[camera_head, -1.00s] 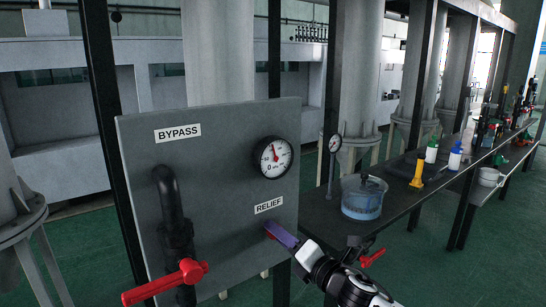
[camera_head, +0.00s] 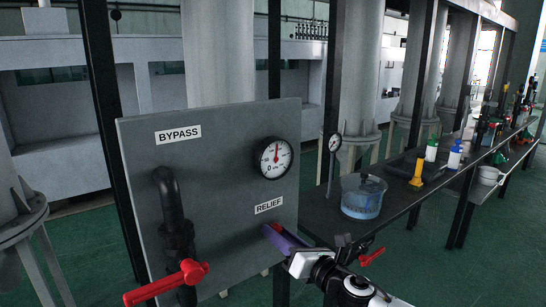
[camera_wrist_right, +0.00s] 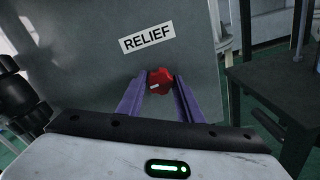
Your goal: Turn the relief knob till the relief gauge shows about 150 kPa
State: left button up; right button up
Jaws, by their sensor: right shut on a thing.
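The grey panel (camera_head: 225,185) carries a RELIEF label (camera_head: 268,206) and, above it, the round white relief gauge (camera_head: 273,158). The gauge's red needle points almost straight up; most scale numbers are too small to read, but a 0 shows at lower left. The red relief knob (camera_wrist_right: 159,80) sits below the label, with a white mark on its face. My right gripper (camera_head: 277,234) has purple fingers, shut on the knob from both sides; its roll is tilted in the head view. In the head view the fingers hide most of the knob. My left gripper is not in view.
A BYPASS label (camera_head: 178,134), a black pipe and a red lever (camera_head: 168,283) are at the panel's left. Right of the panel is a dark bench (camera_head: 400,197) with a blue-filled clear pot (camera_head: 361,203), a small gauge and bottles. A red valve handle (camera_head: 372,257) shows below it.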

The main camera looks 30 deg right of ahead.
jog(key=shift+n, duration=0.5)
jog(key=n, duration=0.2)
jog(key=shift+n+p, duration=0.4)
dwell(0.8)
jog(key=shift+n+p, duration=0.6)
jog(key=shift+n, duration=1.2)
